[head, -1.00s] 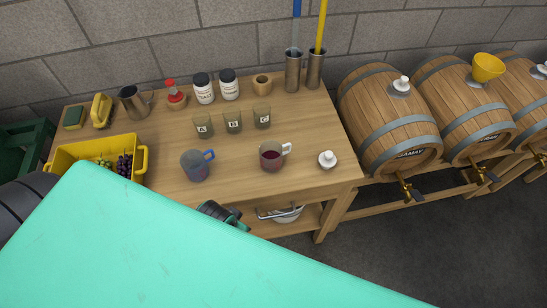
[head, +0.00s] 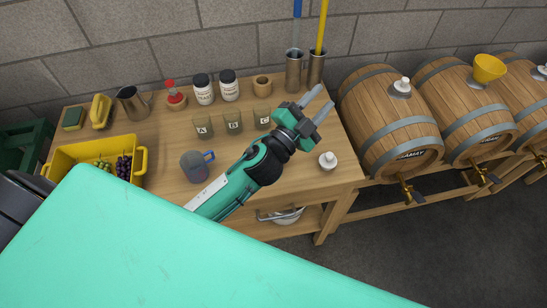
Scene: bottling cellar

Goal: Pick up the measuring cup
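A see-through cup with a blue handle (head: 194,167) stands upright on the wooden table, left of my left arm; it looks like the measuring cup. My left gripper (head: 325,97) is over the right part of the table, up and to the right of this cup and well apart from it. Its two grey fingers are spread and nothing is between them. A second cup, with dark red liquid and a pale handle, showed earlier; my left arm now covers its place. My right gripper is not in view.
Three labelled glasses (head: 233,122) stand behind the cup. Jars (head: 203,89) and tall metal cylinders (head: 294,71) line the back. A yellow crate with grapes (head: 141,160) is at left, a white stopper (head: 327,161) at right. Barrels (head: 388,118) stand right of the table (head: 163,120).

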